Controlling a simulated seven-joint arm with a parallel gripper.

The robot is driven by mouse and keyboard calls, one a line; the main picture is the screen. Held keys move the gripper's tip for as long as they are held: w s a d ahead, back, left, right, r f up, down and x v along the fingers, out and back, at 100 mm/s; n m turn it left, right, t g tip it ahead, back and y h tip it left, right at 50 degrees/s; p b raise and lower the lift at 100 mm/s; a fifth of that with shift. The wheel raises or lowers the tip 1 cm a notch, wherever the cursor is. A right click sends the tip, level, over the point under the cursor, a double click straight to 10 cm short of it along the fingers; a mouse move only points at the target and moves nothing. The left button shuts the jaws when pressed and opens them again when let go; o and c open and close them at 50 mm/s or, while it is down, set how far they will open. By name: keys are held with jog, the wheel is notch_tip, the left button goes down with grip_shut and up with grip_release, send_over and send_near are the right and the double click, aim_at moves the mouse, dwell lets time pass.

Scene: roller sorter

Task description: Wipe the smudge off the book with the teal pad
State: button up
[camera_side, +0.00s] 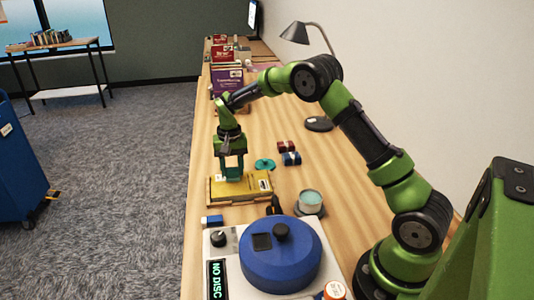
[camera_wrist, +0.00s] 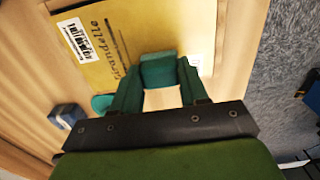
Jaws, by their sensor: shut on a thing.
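The yellow book (camera_side: 258,184) lies flat on a wooden stand near the table's left edge. In the wrist view its cover (camera_wrist: 110,50) shows a white barcode label and printed lettering. My gripper (camera_side: 232,168) points down over the book, and its fingers are shut on the teal pad (camera_wrist: 158,70). The pad is over the book cover, at or very near its surface; I cannot tell whether it touches. I cannot make out a smudge; the pad and fingers hide part of the cover.
A round tin (camera_side: 310,199) and a machine with a blue drum (camera_side: 280,258) stand in front. Purple-covered books (camera_side: 226,82) stand behind.

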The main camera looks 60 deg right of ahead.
jog(key=s+a, duration=0.4)
jog(key=shift+s+a, duration=0.3)
jog(key=shift+w+d+f, duration=0.1)
jog(key=shift+w+d, duration=2.65)
jog(key=shift+d, duration=0.1)
jog(key=shift+w+d, duration=0.15)
jog(key=shift+w, duration=0.05)
notch_tip(320, 180, up, 8)
jog(key=shift+r, duration=0.2)
jog(key=shift+a, duration=0.2)
